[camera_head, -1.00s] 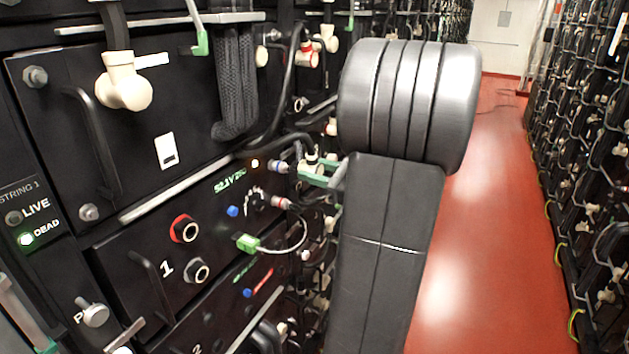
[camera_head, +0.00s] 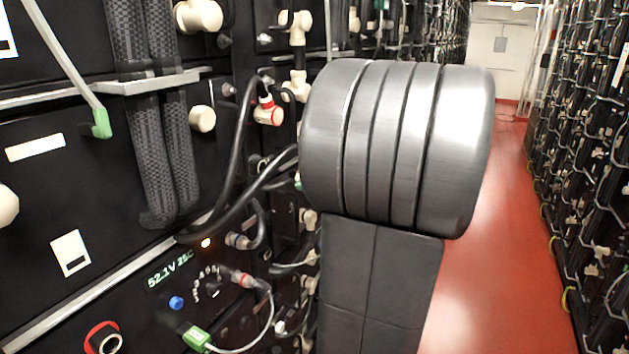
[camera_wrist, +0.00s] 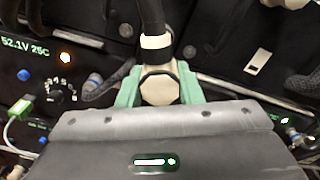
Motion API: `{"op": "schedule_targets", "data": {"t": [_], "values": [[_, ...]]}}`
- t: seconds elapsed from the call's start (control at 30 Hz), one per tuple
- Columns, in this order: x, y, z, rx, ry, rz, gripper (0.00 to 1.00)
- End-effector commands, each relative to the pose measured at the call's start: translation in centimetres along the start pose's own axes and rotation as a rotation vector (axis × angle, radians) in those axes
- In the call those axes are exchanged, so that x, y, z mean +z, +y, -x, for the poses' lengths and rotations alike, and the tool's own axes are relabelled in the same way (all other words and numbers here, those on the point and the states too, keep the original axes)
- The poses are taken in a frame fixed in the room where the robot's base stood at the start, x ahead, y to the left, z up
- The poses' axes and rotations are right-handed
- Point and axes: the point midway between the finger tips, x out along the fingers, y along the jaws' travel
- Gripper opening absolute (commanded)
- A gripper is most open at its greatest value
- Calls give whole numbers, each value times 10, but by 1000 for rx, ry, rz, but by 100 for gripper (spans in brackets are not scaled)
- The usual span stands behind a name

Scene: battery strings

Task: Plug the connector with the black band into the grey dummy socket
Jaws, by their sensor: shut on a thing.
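In the wrist view my gripper (camera_wrist: 160,92), with green fingers, is shut on a cream connector (camera_wrist: 158,88). A thick black cable (camera_wrist: 152,15) runs up from it. A pale collar (camera_wrist: 155,42) and a dark band show on its upper part. In the head view my arm hides most of the gripper and the held connector. I cannot make out which part is the grey dummy socket in either view. Another connector with a red band (camera_head: 268,110) sits on the rack left of my arm.
The black battery front has a lit display (camera_head: 170,268), a blue button (camera_head: 176,303) and a green plug (camera_head: 197,338) with a thin cable. Braided cables (camera_head: 150,140) hang at the upper left. The red aisle floor (camera_head: 500,260) is open on the right, with another rack (camera_head: 590,150) beyond.

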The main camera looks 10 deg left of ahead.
Motion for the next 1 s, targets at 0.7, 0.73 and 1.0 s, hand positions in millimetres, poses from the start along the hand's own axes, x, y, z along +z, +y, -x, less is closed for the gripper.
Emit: {"op": "schedule_targets", "data": {"t": [0.7,0.73,1.0], "values": [[0,0,-46,2,-1,0,5],[0,0,-48,2,-1,0,5],[0,0,-58,0,0,0,5]]}}
